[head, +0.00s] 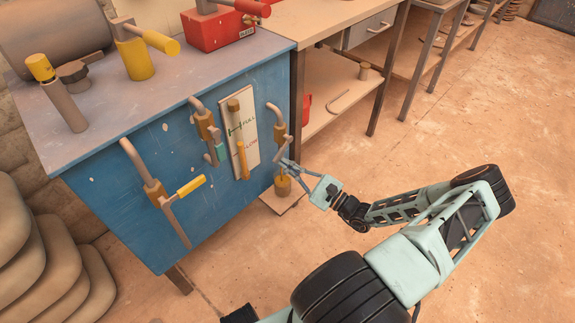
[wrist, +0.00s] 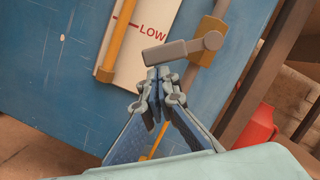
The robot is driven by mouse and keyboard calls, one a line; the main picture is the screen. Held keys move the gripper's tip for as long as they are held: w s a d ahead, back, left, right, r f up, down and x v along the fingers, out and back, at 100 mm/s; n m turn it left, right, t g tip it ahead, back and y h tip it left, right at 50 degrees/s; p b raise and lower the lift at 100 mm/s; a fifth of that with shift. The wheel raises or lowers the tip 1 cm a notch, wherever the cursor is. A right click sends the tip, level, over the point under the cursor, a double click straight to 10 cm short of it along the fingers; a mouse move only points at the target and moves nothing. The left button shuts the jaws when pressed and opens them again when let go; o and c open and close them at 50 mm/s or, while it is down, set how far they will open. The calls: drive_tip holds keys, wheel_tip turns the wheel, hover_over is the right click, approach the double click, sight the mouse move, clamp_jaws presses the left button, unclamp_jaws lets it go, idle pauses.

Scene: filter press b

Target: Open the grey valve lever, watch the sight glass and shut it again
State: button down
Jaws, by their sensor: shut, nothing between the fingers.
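The grey valve lever (wrist: 180,52) sticks out to the left from its brass valve (wrist: 207,52) in the wrist view. In the head view that valve (head: 280,132) is on the rightmost pipe of the blue cabinet front. My gripper (head: 284,164) is shut and empty. In the wrist view its fingertips (wrist: 158,75) are just below the lever; I cannot tell whether they touch it. The sight glass (head: 242,160) stands on a white board marked FULL and LOW, left of the lever. Its yellow column appears to end between the marks. Its lower part shows in the wrist view (wrist: 118,40).
A yellow-handled lever (head: 190,186) and a teal lever (head: 221,152) are on other pipes to the left. A wooden bench (head: 330,18) adjoins the cabinet's right side. The floor on the right is clear.

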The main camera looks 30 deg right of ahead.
drive_tip(key=shift+s+a+r+m+p, duration=0.1)
drive_tip(key=shift+a+m+p, duration=0.1)
drive_tip(key=shift+m+p, duration=0.15)
drive_tip(key=shift+a+r+m, duration=0.1)
drive_tip(key=shift+m, duration=0.15)
drive_tip(key=shift+s+a+r+m+t+h+p, duration=0.2)
drive_tip(key=shift+a+r+m+t+h+p, duration=0.25)
drive_tip(key=shift+m+p, duration=0.65)
drive_tip(key=m+p, duration=0.1)
drive_tip(key=a+r+m+h+p, duration=0.1)
drive_tip(key=m, duration=0.1)
drive_tip(key=r+m+t+p, duration=0.1)
drive_tip(key=shift+s+a+r+h, duration=0.15)
drive_tip(key=shift+s+a+h, duration=0.1)
drive_tip(key=shift+s+a, duration=0.1)
drive_tip(key=shift+a+r, duration=0.1)
drive_tip(key=shift+r, duration=0.05)
